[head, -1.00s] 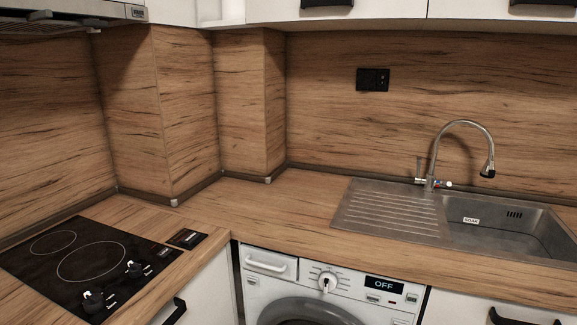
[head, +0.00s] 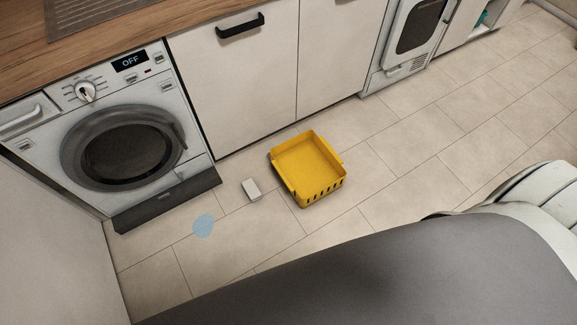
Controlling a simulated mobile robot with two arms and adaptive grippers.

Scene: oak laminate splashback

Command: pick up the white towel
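No white towel can be made out for certain in the head view. A small off-white block-shaped thing (head: 251,189) lies on the floor just left of the yellow basket; I cannot tell whether it is a folded towel. Neither of my grippers shows in the view.
A yellow basket (head: 288,176), seemingly empty, stands on the tiled floor before the white cabinets (head: 236,85). A washing machine (head: 60,108) with its door shut is at left. A flat light-blue round patch (head: 204,225) marks the floor. Open floor (head: 440,150) extends right.

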